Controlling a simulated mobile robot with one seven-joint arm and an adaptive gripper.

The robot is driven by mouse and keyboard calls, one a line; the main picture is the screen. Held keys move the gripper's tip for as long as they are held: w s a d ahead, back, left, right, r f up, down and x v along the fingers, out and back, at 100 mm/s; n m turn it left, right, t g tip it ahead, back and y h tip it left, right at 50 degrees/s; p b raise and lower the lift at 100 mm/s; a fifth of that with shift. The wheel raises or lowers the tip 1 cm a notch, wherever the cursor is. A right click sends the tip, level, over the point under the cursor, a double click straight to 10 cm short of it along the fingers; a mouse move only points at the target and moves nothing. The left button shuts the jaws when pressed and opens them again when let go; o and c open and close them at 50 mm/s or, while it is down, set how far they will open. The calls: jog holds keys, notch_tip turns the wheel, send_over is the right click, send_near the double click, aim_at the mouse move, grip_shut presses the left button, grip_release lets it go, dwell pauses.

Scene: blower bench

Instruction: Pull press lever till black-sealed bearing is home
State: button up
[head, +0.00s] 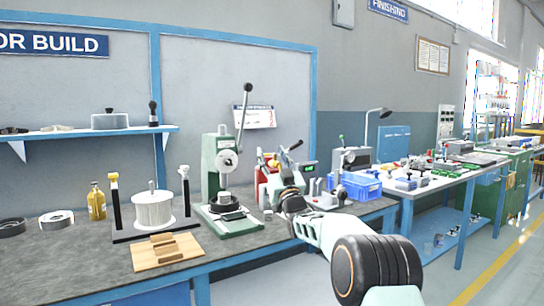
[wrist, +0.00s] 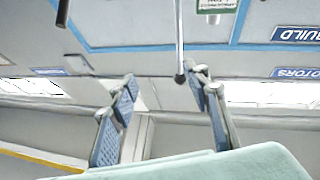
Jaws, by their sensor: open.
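The green press (head: 222,165) stands on the grey bench. Its lever (head: 243,112) points up, tilted slightly right, with a dark knob on top. A dark round part (head: 225,198) sits low in the press under the ram; I cannot tell whether it is the black-sealed bearing or how far in it sits. My gripper (head: 285,156) is right of the press, lower than the lever knob. In the wrist view my gripper (wrist: 165,82) is open and empty. A rod with a dark knobbed end (wrist: 180,76), apparently the lever, shows between the fingers, nearer the right one; contact is unclear.
A wooden block stand (head: 166,251), a white spool (head: 154,210) and a yellow bottle (head: 96,201) are left of the press. A blue bin (head: 355,186) and a red item (head: 262,184) are on its right. A shelf (head: 90,133) hangs on the left wall panel.

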jog(key=shift+s, duration=0.1)
jog(key=v, duration=1.2)
